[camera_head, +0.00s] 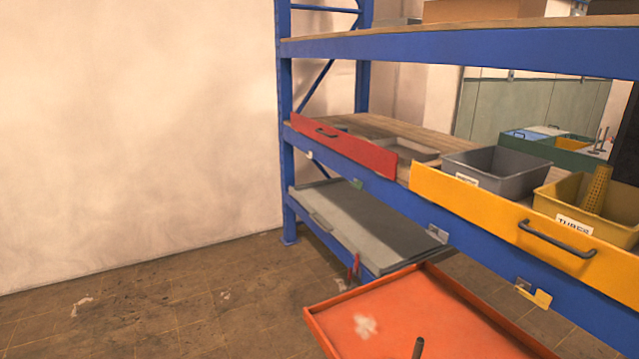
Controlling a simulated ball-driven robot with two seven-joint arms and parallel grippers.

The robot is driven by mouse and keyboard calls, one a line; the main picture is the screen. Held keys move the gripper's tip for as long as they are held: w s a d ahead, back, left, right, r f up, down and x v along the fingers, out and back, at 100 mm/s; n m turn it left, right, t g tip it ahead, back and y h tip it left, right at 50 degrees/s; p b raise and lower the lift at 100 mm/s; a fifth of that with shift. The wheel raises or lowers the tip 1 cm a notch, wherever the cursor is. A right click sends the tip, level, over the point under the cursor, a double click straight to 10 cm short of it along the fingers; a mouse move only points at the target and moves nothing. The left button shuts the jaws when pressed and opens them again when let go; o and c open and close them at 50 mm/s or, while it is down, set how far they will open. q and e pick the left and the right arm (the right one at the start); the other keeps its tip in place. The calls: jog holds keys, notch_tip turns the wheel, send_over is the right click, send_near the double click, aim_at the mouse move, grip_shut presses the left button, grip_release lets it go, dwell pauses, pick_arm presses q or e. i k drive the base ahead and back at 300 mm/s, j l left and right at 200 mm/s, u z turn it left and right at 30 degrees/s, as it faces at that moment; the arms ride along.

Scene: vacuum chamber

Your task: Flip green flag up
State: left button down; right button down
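A yellow flag (541,298) sits on a metal bracket further right along the same beam, angled down to the right. Neither of my grippers is in view.
An orange tray (390,312) with a raised rim stands in front of the shelf at the bottom. A yellow panel (470,205) with a dark handle fronts a grey bin (497,170) and a yellow bin labelled TUBES (575,226). The floor at left is clear.

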aim_at(358, 186)
jog(key=i+j, duration=0.35)
jog(key=i+j+z, duration=0.15)
jog(key=i+j, duration=0.6)
jog(key=i+j+z, duration=0.1)
jog(key=i+j, duration=0.25)
jog(key=j, duration=0.15)
jog(key=i+j+z, duration=0.1)
jog(key=i+j, duration=0.25)
jog(key=j, duration=0.15)
jog(key=i+j, duration=0.3)
jog(key=j, duration=0.15)
jog(key=i+j+z, duration=0.1)
jog(key=i+j, duration=0.25)
jog(key=j, duration=0.15)
